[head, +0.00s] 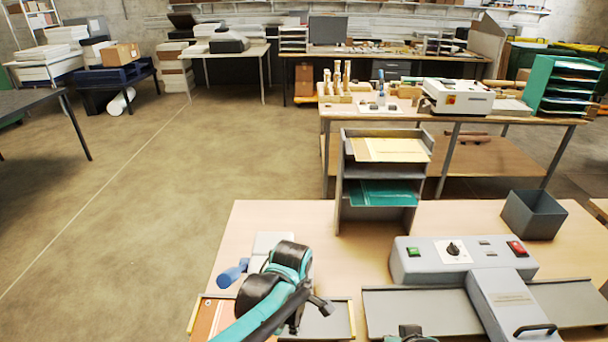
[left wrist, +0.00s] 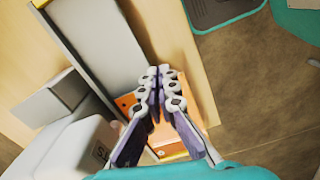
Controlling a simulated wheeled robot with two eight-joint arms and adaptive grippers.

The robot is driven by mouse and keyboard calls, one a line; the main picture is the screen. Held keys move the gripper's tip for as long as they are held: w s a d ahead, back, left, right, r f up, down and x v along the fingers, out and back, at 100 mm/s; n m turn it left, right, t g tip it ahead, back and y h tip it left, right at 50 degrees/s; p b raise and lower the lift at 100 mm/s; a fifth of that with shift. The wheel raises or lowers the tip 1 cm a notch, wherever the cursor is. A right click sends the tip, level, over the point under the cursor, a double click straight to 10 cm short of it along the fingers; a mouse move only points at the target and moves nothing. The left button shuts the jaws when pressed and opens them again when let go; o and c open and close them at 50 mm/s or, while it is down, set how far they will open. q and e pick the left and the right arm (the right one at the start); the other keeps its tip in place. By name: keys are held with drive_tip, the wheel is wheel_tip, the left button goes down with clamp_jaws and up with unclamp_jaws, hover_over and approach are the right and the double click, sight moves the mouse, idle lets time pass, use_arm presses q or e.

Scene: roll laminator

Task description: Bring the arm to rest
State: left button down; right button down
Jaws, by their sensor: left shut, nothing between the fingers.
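My left arm (head: 275,285) reaches in from the bottom of the head view, over the near left part of the wooden table. In the left wrist view my left gripper (left wrist: 160,76) has its fingers together, with nothing between them. It is above a tray with a grey panel (left wrist: 88,38) and an orange piece (left wrist: 172,150). In the head view my own arm hides most of this gripper. A little of what looks like my right arm (head: 410,333) shows at the bottom edge; its fingers do not show.
The grey roll laminator (head: 418,268), with green and red switches, stands on the table's right half. A grey bin (head: 533,216) is behind it. A paper rack (head: 378,218) stands at the far edge. A blue cylinder (head: 232,272) lies beside my arm. Open floor lies left.

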use_arm(q)
drive_tip(key=s+a+f+m+t+b, duration=0.2)
drive_tip(key=s+a+m+t+b, duration=0.1)
drive_tip(key=a+m+b, duration=0.2)
drive_tip(key=s+a+f+m+t+b, duration=0.2)
drive_tip(key=s+a+m+t+b, duration=0.2)
drive_tip(key=a+m, duration=0.6)
drive_tip(key=shift+s+b, duration=0.25)
drive_tip(key=shift+b, duration=0.85)
